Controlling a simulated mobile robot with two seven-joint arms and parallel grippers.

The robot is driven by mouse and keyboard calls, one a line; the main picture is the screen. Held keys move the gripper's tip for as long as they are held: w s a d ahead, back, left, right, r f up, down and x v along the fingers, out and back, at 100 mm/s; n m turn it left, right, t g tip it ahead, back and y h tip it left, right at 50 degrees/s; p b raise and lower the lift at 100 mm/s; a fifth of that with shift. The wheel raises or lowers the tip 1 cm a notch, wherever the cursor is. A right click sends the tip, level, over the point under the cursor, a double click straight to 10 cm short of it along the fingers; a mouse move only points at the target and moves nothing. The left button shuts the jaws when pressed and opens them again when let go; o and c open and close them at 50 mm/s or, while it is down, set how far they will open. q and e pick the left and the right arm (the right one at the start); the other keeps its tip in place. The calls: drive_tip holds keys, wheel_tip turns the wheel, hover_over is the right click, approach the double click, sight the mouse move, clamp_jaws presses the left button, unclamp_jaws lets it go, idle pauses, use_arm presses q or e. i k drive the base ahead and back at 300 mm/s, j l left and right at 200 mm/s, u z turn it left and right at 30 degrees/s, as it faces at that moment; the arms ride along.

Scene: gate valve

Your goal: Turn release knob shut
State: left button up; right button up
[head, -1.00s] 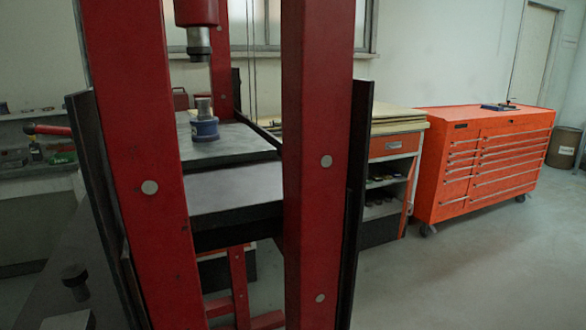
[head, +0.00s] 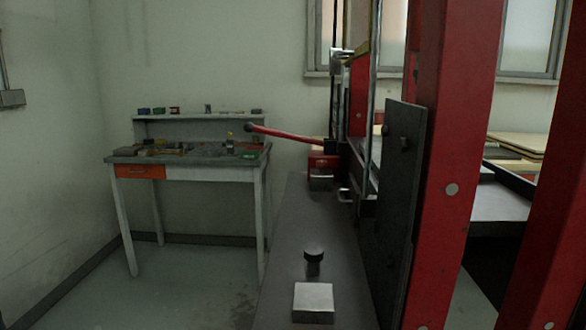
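A red hydraulic press frame (head: 455,150) stands at the right. A red pump body (head: 323,162) sits beside it, with a long red lever (head: 290,135) reaching left to a dark ball end. Small metal fittings (head: 345,192) show next to the pump. A black round-headed knob or bolt (head: 314,255) stands up from the dark grey plate (head: 300,225) in front of the pump. A pale square block (head: 313,300) is nearer me. I cannot tell which part is the release knob. Neither gripper is in view.
A workbench (head: 190,170) with an orange drawer and small items stands against the back wall at the left. The floor (head: 200,285) between the bench and the press is clear. A dark upright plate (head: 400,190) is fixed on the press side.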

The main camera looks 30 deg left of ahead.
sight(321, 164)
drive_tip(key=k+j+u, duration=0.15)
drive_tip(key=j, duration=0.2)
drive_tip(key=k+j+u, duration=0.2)
drive_tip(key=j, duration=0.2)
drive_tip(key=k+j+u, duration=0.15)
drive_tip(key=j, duration=0.25)
drive_tip(key=i+j+z, duration=0.1)
drive_tip(key=z, duration=0.65)
drive_tip(key=i+j+z, duration=0.15)
drive_tip(key=j+z, duration=0.15)
drive_tip(key=i+j+z, duration=0.1)
drive_tip(key=j+z, duration=0.25)
drive_tip(key=i+j+z, duration=0.15)
drive_tip(key=j, duration=0.35)
drive_tip(key=j+z, duration=0.15)
drive_tip(key=j, duration=0.35)
drive_tip(key=i+j+z, duration=0.2)
drive_tip(key=j, duration=1.6)
drive_tip(key=k, duration=0.15)
